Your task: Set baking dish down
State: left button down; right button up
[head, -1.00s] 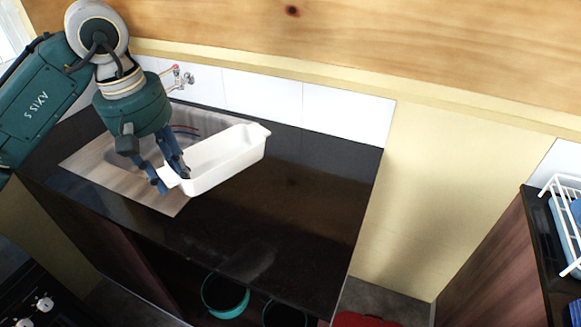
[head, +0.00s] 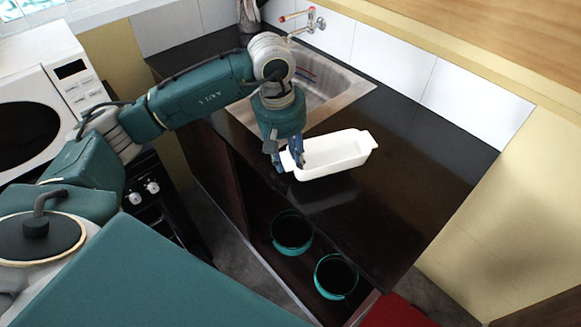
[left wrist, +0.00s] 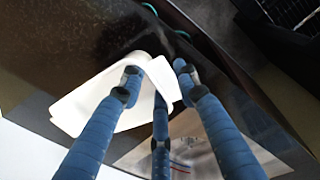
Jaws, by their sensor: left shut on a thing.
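The white baking dish (head: 335,155) is upright at the black countertop (head: 400,180), just right of the sink (head: 318,98). I cannot tell whether its base touches the counter. My left gripper (head: 290,163) is shut on the dish's left end, its blue fingers at the end handle. In the left wrist view the dish (left wrist: 100,98) lies between and beyond the blue fingers of the left gripper (left wrist: 158,80). My right gripper is not in view.
The faucet (head: 305,20) is on the white tiled wall behind the sink. The counter to the right of the dish is clear. Teal-rimmed pots (head: 335,277) stand on the open shelf below. A stove (head: 150,190) and a microwave (head: 45,100) are at left.

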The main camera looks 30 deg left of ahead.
pick_arm(q)
jog(key=shift+w+f, duration=0.25)
jog(key=shift+f, duration=0.4)
notch_tip(320, 180, down, 3)
jog(key=shift+s+d+r+p, duration=0.1)
jog(key=shift+p, duration=0.4)
jog(key=shift+f, duration=0.4)
jog(key=shift+f, duration=0.1)
jog(key=c, duration=1.3)
grip_release()
